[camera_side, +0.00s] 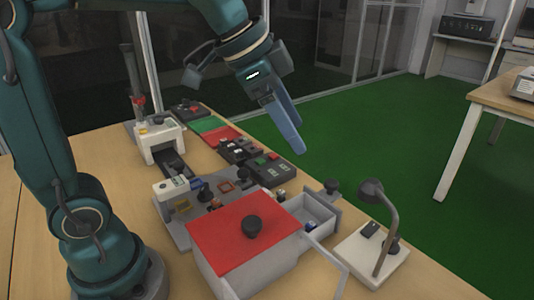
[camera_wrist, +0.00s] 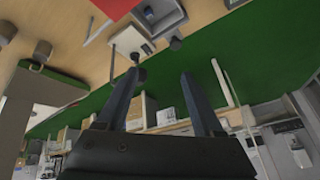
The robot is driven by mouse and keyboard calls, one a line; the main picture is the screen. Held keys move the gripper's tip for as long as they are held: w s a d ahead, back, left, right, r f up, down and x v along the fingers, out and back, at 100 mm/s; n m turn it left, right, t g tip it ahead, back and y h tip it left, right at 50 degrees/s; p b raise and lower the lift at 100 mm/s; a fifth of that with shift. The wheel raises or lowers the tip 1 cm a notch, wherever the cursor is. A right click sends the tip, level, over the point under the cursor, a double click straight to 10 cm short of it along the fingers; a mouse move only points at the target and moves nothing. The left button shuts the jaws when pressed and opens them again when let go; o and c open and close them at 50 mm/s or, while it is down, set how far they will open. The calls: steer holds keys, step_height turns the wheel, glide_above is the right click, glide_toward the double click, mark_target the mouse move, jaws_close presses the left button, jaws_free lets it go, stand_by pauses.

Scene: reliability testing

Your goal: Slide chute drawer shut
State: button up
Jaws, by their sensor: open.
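The drawer (camera_side: 315,211) stands pulled out from the right side of a white box with a red lid (camera_side: 228,222). A small blue item lies inside it. The drawer front carries a dark knob (camera_side: 331,186) facing away from the box.
A desk lamp (camera_side: 385,225) on a white base stands right of the drawer, and a pale bar (camera_side: 327,257) sticks out near the box. A black knob (camera_side: 252,226) rises from the red lid. Small devices (camera_side: 255,160) line the table's far edge.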

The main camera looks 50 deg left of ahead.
steer(key=w+f+m+g, duration=0.1)
steer(key=w+f, duration=0.3)
steer(key=w, duration=0.3)
steer(key=g+h, duration=0.1)
glide_above(332, 182)
steer(key=s+a, duration=0.2)
step_height(332, 182, down, 6)
steer(key=shift+d+r, duration=0.1)
steer(key=shift+r, duration=0.15)
steer(key=shift+f, duration=0.35)
steer(key=shift+x, duration=2.4)
jaws_close()
steer(key=shift+r, duration=0.1)
